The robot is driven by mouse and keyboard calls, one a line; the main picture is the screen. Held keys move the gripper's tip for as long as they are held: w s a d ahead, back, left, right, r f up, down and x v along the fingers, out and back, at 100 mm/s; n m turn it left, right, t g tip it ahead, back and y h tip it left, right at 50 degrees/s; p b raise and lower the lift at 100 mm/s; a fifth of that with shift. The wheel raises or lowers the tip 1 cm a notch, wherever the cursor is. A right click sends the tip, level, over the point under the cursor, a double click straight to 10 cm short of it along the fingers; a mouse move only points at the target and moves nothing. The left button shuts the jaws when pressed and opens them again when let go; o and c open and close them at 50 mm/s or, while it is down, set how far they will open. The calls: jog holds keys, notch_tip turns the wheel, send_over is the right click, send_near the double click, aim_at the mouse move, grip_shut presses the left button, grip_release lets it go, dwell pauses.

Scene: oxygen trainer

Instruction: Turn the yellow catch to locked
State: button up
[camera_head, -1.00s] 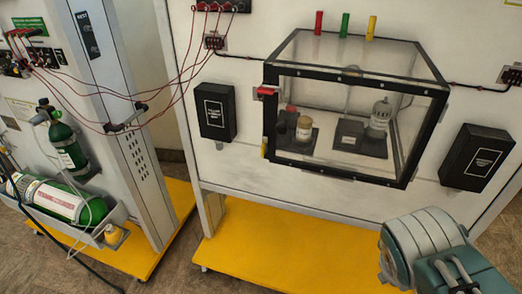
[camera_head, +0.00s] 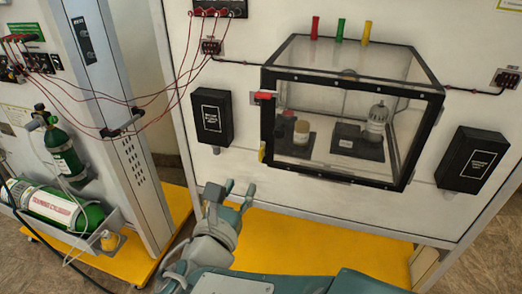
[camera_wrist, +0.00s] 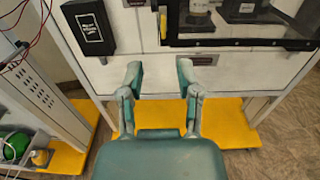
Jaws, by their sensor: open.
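The yellow catch (camera_head: 262,152) is a small upright tab on the lower left edge of the clear, black-framed box (camera_head: 352,178). It also shows in the wrist view (camera_wrist: 163,26), near the top, at the left end of the black frame. My gripper (camera_head: 230,187) is below and a little left of the catch, apart from it. Its two fingers (camera_wrist: 160,72) are spread in the wrist view with nothing between them. A red catch (camera_head: 265,95) sits higher on the same left edge of the box.
Black boxes flank the clear box, one at left (camera_head: 212,118) and one at right (camera_head: 471,160). A yellow base (camera_head: 300,245) lies below the white panel. Green cylinders (camera_head: 62,150) and red wires (camera_head: 110,98) are at the left. Bare panel lies between gripper and catch.

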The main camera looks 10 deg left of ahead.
aim_at(261, 152)
jog(key=w+d, duration=0.1)
jog(key=w, duration=0.9)
jog(key=shift+w, duration=0.4)
jog(key=shift+d, duration=0.1)
grip_shut()
